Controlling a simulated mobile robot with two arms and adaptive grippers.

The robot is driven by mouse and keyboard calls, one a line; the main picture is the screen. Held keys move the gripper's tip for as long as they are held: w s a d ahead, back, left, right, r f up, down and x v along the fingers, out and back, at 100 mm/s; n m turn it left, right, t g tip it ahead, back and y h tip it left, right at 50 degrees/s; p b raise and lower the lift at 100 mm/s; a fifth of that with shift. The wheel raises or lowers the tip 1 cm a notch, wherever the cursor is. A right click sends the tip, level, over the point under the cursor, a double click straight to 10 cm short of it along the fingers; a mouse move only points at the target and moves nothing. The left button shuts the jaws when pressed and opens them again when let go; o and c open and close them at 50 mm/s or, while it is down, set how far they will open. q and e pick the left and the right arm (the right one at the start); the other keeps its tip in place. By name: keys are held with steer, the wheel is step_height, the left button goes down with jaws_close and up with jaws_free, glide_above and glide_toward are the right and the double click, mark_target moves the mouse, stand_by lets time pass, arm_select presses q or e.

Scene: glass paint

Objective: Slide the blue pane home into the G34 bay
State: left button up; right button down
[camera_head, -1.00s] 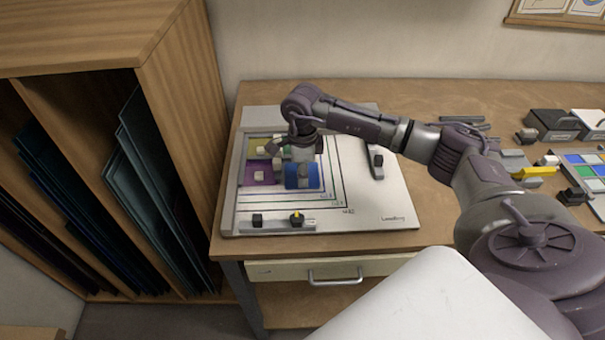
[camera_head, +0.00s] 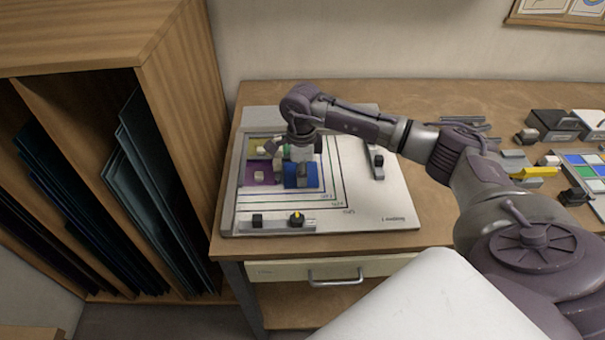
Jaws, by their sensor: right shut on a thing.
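The blue pane (camera_head: 313,172) lies on the white board (camera_head: 375,206) on the bench, at the right of the purple pane (camera_head: 258,173). My right gripper (camera_head: 303,183) comes down from above over the blue pane and is shut at it; the fingertips and exact contact are too small to make out. The pane looks about flat. Nested coloured outlines with small labels lie around it on the board; I cannot read clearly which one is G34. My left gripper is out of view.
Small blocks stand on the purple and yellow-green panes. A rail with a black knob and a yellow-topped knob (camera_head: 297,219) runs along the board's front. Another clamp (camera_head: 377,162) stands at right. A wooden rack of panes (camera_head: 190,110) stands close at left.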

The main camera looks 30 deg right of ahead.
steer(key=shift+w+a+b, duration=0.25)
steer(key=shift+w+b, duration=0.35)
steer(key=shift+w, duration=0.4)
stand_by(0.3)
steer(key=shift+w+r, duration=0.1)
stand_by(1.2)
steer(key=c, duration=1.2)
jaws_free()
steer(key=shift+a, duration=0.1)
steer(key=shift+o, duration=1.3)
steer(key=shift+w, duration=0.15)
steer(key=shift+r, duration=0.1)
step_height(320, 180, up, 7)
steer(key=p, duration=0.3)
steer(key=shift+p, duration=0.3)
